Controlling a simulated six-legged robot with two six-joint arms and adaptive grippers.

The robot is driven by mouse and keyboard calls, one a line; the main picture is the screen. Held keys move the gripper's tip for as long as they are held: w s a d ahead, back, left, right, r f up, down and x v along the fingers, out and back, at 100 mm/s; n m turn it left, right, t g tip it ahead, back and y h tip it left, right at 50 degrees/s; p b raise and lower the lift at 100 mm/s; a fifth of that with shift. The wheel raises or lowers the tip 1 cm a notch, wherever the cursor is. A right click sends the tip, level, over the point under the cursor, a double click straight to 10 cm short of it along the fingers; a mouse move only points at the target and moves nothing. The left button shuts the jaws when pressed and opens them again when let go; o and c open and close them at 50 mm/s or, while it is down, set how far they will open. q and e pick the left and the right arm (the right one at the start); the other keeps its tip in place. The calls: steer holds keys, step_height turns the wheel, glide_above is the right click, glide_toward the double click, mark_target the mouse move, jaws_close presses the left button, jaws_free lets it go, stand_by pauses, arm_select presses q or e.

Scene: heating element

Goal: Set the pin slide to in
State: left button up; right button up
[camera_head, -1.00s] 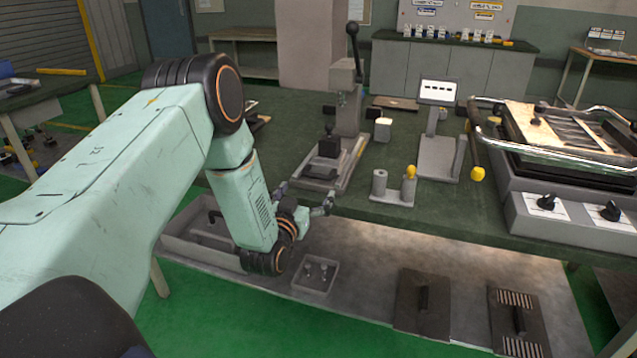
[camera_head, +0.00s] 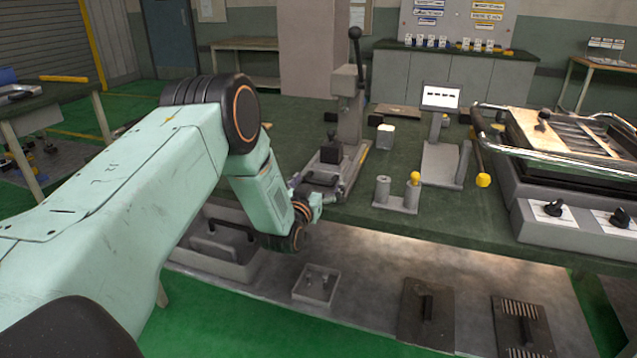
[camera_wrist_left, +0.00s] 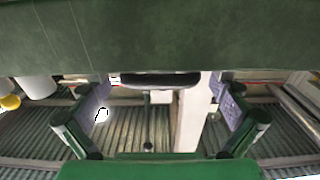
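No part carries a readable pin slide label, so I cannot tell for sure which is the pin slide. A lever press (camera_head: 349,115) stands on the green bench, with a grey sliding base (camera_head: 345,180) and a black block (camera_head: 331,154). Right of it is a grey two-post fixture (camera_head: 397,203) with a yellow knob (camera_head: 415,178). My left gripper (camera_head: 312,200) is at the bench's front edge by the near end of the press base, which it partly hides. In the left wrist view, its fingers (camera_wrist_left: 160,122) are spread apart with nothing gripped. My right gripper is out of view.
A grey stand with a white display (camera_head: 440,97) and a heating unit with a chrome rail (camera_head: 560,150) are to the right. A small tray (camera_head: 316,284), a grey bin (camera_head: 212,262) and dark plates (camera_head: 425,310) lie below the bench edge.

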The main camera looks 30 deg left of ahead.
arm_select(q)
steer(key=c, duration=1.6)
steer(key=shift+o, duration=0.2)
